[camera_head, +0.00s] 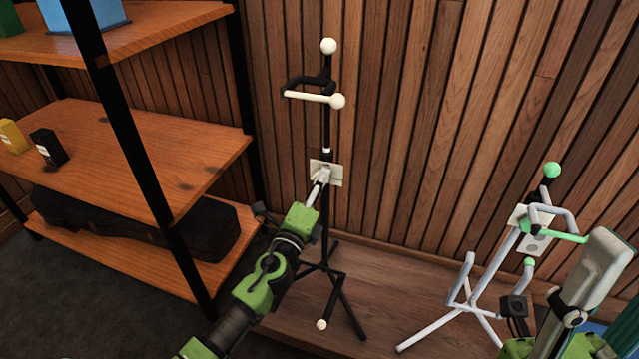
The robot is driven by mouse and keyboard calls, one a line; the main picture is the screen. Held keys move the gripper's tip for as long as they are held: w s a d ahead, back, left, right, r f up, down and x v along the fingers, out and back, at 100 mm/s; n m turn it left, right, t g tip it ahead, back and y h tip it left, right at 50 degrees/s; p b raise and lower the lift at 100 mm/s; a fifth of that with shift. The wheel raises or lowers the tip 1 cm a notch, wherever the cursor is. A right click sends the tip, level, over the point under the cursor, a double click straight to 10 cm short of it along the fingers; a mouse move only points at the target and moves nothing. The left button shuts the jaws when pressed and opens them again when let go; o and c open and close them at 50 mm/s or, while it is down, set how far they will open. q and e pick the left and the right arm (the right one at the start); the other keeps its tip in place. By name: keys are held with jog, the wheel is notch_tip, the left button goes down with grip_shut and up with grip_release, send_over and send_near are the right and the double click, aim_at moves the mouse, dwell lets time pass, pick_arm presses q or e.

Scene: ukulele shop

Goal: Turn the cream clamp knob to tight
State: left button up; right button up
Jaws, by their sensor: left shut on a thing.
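A black stand (326,125) with cream-coloured ends stands upright before the wood-slat wall. A pale plate (336,166) sits partway up its post, with the cream clamp knob (324,174) in front of it. My left gripper (319,186) reaches up from below and is shut on the cream knob. The fingertips cover part of the knob, so its turn angle is hard to read. My right arm shows at the lower right, but its fingertips cannot be made out.
A wooden shelf unit (125,150) with black posts stands on the left, with a dark case (130,222) on its bottom shelf. A white stand (482,285) with green ends stands on the right. The wooden platform (400,270) between the stands is clear.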

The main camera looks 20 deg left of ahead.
pick_arm(q)
jog(key=o, duration=1.1)
jog(key=shift+s, duration=0.1)
jog(key=s, duration=0.4)
jog(key=s+f, duration=0.1)
jog(key=s, duration=0.6)
jog(key=shift+s+a+f, duration=0.15)
jog(key=shift+s+a, duration=0.15)
jog(key=shift+s, duration=0.1)
jog(key=shift+d, duration=0.1)
